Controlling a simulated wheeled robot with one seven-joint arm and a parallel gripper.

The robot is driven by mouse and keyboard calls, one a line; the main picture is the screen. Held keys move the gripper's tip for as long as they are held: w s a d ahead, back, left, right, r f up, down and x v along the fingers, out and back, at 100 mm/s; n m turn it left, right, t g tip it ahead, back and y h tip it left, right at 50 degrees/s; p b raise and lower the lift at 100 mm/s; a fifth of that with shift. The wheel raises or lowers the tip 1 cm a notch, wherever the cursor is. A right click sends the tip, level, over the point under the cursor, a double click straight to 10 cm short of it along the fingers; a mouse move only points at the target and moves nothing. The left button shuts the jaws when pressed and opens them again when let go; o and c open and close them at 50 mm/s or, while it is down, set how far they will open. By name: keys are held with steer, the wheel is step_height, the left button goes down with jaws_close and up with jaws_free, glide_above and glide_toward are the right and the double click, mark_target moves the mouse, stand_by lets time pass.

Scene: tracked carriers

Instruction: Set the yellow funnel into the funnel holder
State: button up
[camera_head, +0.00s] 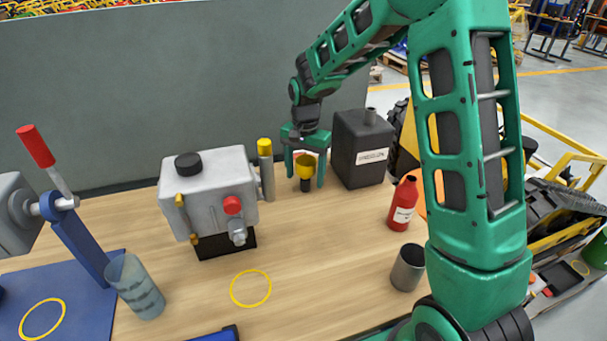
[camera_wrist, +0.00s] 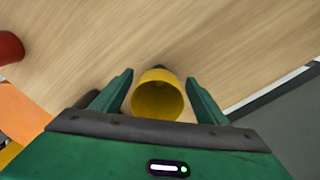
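The yellow funnel (camera_head: 305,168) is at the back of the table, with a dark narrow part below its yellow cup. In the wrist view the funnel (camera_wrist: 157,98) shows as a tilted yellow cup between my fingers. My gripper (camera_head: 305,182) points down with one finger on each side of the funnel. In the wrist view my gripper (camera_wrist: 158,77) is open, with gaps between the fingers and the cup. I cannot tell for sure which thing is the funnel holder.
A grey machine (camera_head: 208,190) and a yellow-topped grey cylinder (camera_head: 266,175) stand left of the funnel. A black canister (camera_head: 360,150) is close on the right. A red bottle (camera_head: 403,204), a metal cup (camera_head: 407,268) and a bluish cup (camera_head: 136,287) stand nearer. The table centre is mostly clear.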

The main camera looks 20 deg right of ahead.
steer(key=shift+r, duration=0.1)
step_height(320, 180, up, 10)
steer(key=shift+r, duration=0.25)
stand_by(0.4)
steer(key=shift+d, duration=0.1)
stand_by(0.4)
steer(key=s+d+r+n, duration=0.1)
steer(key=s+d+r, duration=0.3)
steer(key=s+d, duration=1.1)
steer(key=s+d+f, duration=0.1)
steer(key=s, duration=1)
steer(key=s+d+f+n, duration=0.1)
steer(key=s+f, duration=0.1)
steer(key=s, duration=0.9)
steer(key=shift+f+n, duration=0.25)
steer(key=shift+n, duration=0.05)
steer(key=shift+s, duration=0.1)
